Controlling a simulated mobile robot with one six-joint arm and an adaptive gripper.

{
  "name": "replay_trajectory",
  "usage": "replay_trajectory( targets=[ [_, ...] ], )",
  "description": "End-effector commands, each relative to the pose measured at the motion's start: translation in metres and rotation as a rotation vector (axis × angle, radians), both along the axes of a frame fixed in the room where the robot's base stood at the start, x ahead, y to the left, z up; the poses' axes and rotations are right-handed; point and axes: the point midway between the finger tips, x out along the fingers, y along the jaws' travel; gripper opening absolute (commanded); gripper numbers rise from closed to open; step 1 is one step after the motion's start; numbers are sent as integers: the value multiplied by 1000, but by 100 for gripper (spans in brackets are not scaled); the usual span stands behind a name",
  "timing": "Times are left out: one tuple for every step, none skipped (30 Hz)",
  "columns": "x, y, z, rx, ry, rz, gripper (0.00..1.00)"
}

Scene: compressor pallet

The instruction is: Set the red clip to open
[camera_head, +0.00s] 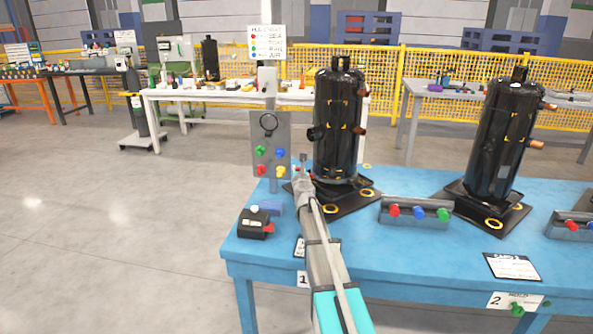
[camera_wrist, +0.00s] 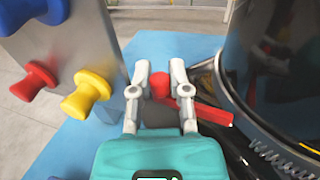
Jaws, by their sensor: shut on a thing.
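The red clip (camera_wrist: 160,84) is in the wrist view, with a red knob between my fingertips and a flat red bar (camera_wrist: 208,111) reaching to the right toward the black compressor base. My gripper (camera_wrist: 160,80) is shut on the knob, one finger on each side. In the head view, my gripper (camera_head: 302,178) is low at the left of the near black compressor (camera_head: 337,110), beside the grey panel. The clip is mostly hidden there by my gripper. A dark part lies under the bar; how the clip joins the base is hidden.
A grey panel (camera_head: 285,130) with coloured knobs stands close left of my gripper. The blue table (camera_head: 400,255) also holds a black box with a red part (camera_head: 255,223), a rack of coloured knobs (camera_head: 415,212) and a second compressor (camera_head: 497,140).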

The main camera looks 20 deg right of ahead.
Motion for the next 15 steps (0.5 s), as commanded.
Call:
replay_trajectory(
  targets=[
    [0,1,0,1,0,2,0],
    [0,1,0,1,0,2,0],
    [0,1,0,1,0,2,0],
    [0,1,0,1,0,2,0],
    [0,1,0,1,0,1,27],
    [0,1,0,1,0,1,34],
    [0,1,0,1,0,1,39],
    [0,1,0,1,0,1,39],
    [0,0,0,1,0,0,39],
    [0,0,0,1,0,0,39],
    [0,0,0,1,0,0,39],
    [0,0,0,1,0,0,39],
    [0,0,0,0,0,0,39],
    [0,0,0,0,0,0,39],
    [0,0,0,0,0,0,39]
  ],
)
